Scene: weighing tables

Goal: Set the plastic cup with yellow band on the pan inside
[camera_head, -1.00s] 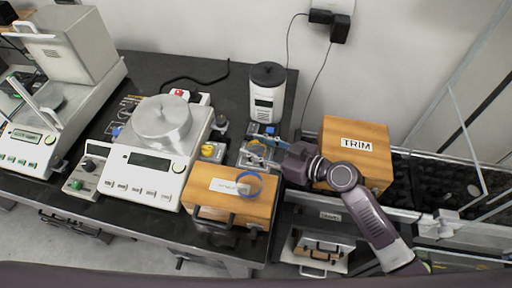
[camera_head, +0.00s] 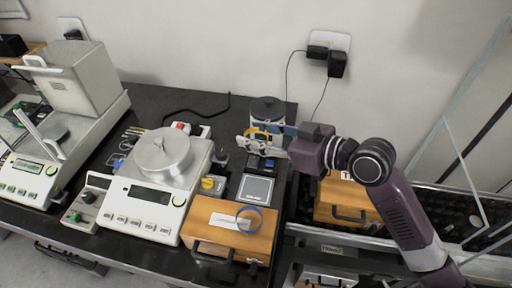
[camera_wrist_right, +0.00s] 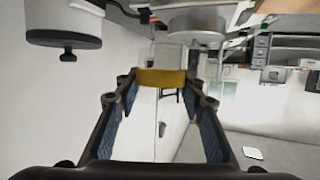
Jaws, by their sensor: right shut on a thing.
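The clear plastic cup with a yellow band (camera_head: 261,136) is between the fingers of my right gripper (camera_head: 262,143), raised above the table's right part. In the right wrist view, the yellow band (camera_wrist_right: 161,78) shows between the two fingertips. My right gripper is shut on the cup. A white balance at the far left has a pan (camera_head: 52,130) beside its tall box-shaped housing. Another white balance (camera_head: 150,208) in the middle has a round metal pan with a metal piece on top (camera_head: 163,152). My left gripper is not in view.
A small scale (camera_head: 256,188) with a grey plate lies below the gripper. A wooden box (camera_head: 226,234) with a blue ring (camera_head: 249,219) stands at the front. A white canister (camera_head: 267,110) stands behind the gripper. The TRIM box (camera_head: 345,203) is on the right.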

